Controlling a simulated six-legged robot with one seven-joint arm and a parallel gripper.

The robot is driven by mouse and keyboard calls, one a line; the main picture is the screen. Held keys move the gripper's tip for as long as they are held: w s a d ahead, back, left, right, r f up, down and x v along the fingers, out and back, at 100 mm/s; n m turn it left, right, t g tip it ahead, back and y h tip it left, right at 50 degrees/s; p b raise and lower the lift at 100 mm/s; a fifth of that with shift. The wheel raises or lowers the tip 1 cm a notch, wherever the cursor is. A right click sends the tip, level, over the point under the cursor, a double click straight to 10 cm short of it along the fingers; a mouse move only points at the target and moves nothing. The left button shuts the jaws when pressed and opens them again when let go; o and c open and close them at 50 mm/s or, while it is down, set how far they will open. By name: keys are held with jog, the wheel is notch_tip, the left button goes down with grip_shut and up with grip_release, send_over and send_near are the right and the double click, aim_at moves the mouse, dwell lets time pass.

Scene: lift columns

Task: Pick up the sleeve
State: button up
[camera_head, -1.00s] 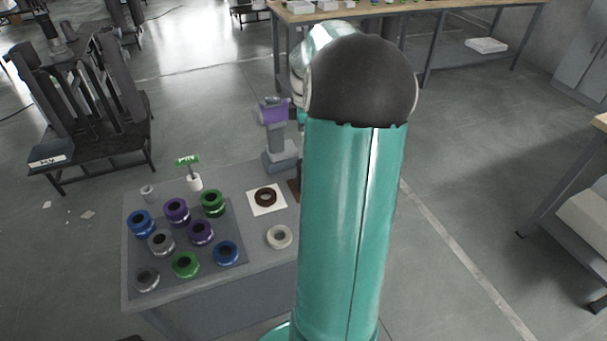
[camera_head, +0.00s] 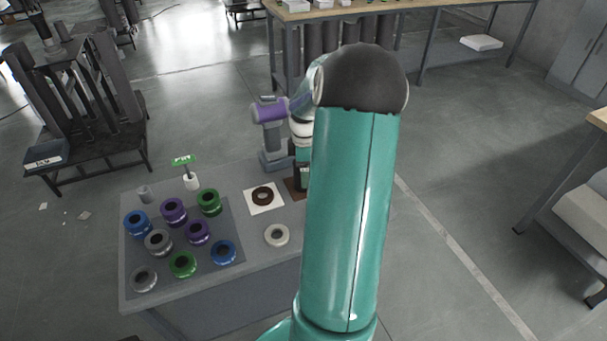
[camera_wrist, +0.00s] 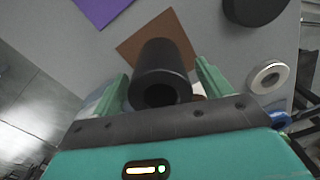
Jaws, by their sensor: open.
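A black hollow cylinder, which looks like the sleeve (camera_wrist: 160,72), shows in the wrist view with its open end toward the camera. It is over a brown square pad (camera_wrist: 128,47), between the two teal fingers of my gripper (camera_wrist: 163,84). The fingers are open on either side of it, and I cannot tell whether they touch it. In the head view my gripper (camera_head: 302,172) is low over the brown pad (camera_head: 293,188), partly hidden by my arm. The sleeve cannot be made out clearly there.
A grey and purple stand (camera_head: 270,125) is close behind the gripper. A dark mat (camera_head: 215,255) with several coloured collars lies on the table's left. A dark ring (camera_head: 263,196) on a white card and a pale ring (camera_head: 276,235) are nearer the gripper.

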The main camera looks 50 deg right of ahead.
jog(key=c, duration=1.5)
jog(key=shift+r, duration=0.1)
jog(key=shift+r, duration=0.5)
jog(key=s+a+r, duration=0.3)
jog(key=r, duration=0.3)
jog(key=s+a+r, duration=0.3)
jog(key=a+r, duration=0.1)
jog(key=r, duration=0.2)
jog(key=s+a+r, duration=0.3)
jog(key=r, duration=0.2)
jog(key=shift+a+r, duration=0.35)
jog(key=shift+r, duration=0.05)
